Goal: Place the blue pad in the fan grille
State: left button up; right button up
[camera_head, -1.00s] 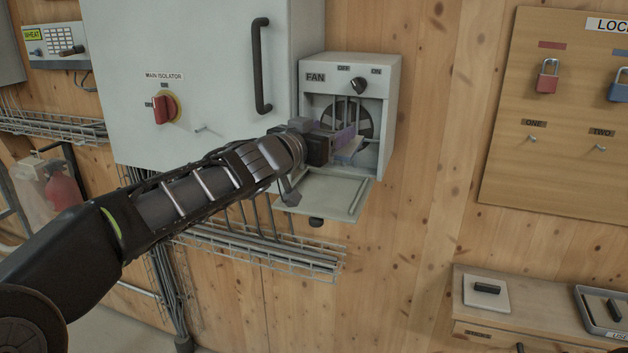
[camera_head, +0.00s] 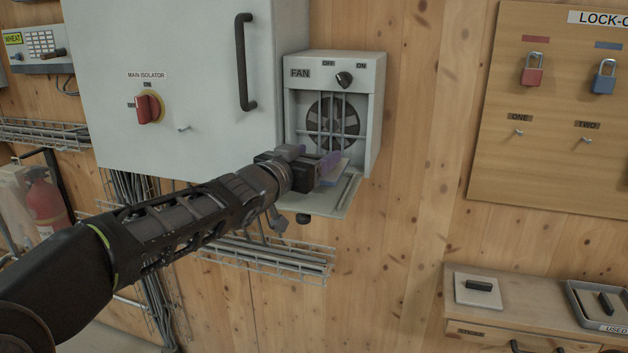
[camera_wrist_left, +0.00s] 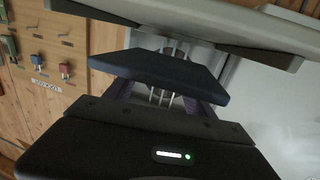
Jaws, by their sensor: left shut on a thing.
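My left gripper (camera_head: 328,168) is shut on the blue pad (camera_head: 334,180), just above the open flap of the fan box. In the left wrist view the blue pad (camera_wrist_left: 158,76) is a dark flat slab between the purple fingers. The fan grille (camera_head: 333,122) is a set of pale bars over a dark round fan, in the open front of a grey box labelled FAN. The pad is below and in front of the grille, apart from it. In the left wrist view the grille bars (camera_wrist_left: 166,95) show partly behind the pad. My right gripper is not in view.
The fan box's flap (camera_head: 345,198) hangs open below. A grey cabinet with a long handle (camera_head: 245,62) stands left of the fan box. A wire tray (camera_head: 280,258) runs beneath. At lower right are a white plate (camera_head: 478,291) and a USED tray (camera_head: 575,300). A padlock board (camera_head: 555,170) hangs right.

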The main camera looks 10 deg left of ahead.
pick_arm(q)
jog(key=shift+s+r, duration=0.15)
jog(key=shift+f+b, duration=0.55)
jog(key=shift+f, duration=1.35)
jog(key=shift+f, duration=0.15)
jog(key=o, duration=1.4)
jog(key=shift+c, duration=0.2)
jog(key=shift+r, duration=0.2)
jog(key=shift+s+f, duration=0.1)
jog(key=shift+s, duration=0.2)
jog(key=b+v, duration=0.3)
jog(key=v, duration=0.8)
jog(key=shift+s, duration=0.15)
